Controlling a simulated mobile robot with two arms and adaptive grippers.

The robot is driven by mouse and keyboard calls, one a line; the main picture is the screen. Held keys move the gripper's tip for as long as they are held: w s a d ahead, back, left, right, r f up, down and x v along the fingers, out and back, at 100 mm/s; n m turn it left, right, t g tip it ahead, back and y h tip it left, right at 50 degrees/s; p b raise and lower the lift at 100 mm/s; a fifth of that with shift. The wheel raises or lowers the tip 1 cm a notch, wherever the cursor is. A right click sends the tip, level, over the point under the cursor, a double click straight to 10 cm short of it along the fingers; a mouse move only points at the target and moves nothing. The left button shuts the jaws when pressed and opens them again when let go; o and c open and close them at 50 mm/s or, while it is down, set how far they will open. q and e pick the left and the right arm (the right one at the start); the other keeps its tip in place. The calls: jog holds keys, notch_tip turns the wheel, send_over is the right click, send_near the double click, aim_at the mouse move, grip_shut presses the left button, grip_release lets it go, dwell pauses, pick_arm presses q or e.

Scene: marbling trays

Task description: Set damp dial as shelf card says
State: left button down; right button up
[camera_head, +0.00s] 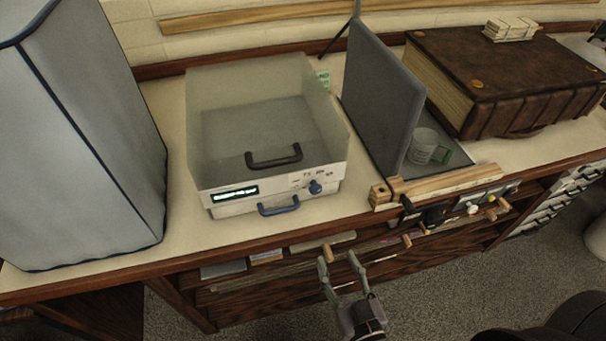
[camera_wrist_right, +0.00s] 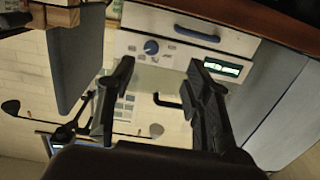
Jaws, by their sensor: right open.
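A white box-shaped device (camera_head: 268,185) with a clear cover stands on the bench. Its front has a lit green display (camera_head: 235,194), too small to read, and a blue dial (camera_head: 315,187) at the right. The dial also shows in the upside-down right wrist view (camera_wrist_right: 151,47). My right gripper (camera_head: 338,259) is open and empty, in front of the bench edge, apart from the dial and nearer the camera. Its two fingers (camera_wrist_right: 161,66) frame the device front in the wrist view. Pale cards or papers (camera_head: 323,241) lie on the shelf under the bench top; no writing is readable. My left gripper is out of view.
A blue handle (camera_head: 278,206) sits below the dial and a black handle (camera_head: 273,157) on the cover. A large grey covered shape (camera_head: 80,140) stands left. A big brown book (camera_head: 510,75) lies right.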

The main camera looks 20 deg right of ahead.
notch_tip(320, 180, up, 2)
jog(key=p, duration=0.2)
send_near(316, 191)
jog(key=shift+t+h, duration=0.3)
jog(key=w, duration=0.8)
jog(key=shift+a+f, duration=0.2)
jog(key=shift+f, duration=0.1)
jog(key=shift+w, duration=0.5)
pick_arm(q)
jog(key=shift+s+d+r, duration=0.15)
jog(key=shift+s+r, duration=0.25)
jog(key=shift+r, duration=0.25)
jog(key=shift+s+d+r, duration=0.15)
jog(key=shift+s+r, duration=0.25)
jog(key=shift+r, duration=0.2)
pick_arm(e)
jog(key=shift+w, duration=0.1)
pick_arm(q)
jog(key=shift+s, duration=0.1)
pick_arm(e)
jog(key=shift+c, duration=0.2)
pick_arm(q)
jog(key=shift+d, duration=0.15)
pick_arm(e)
grip_shut()
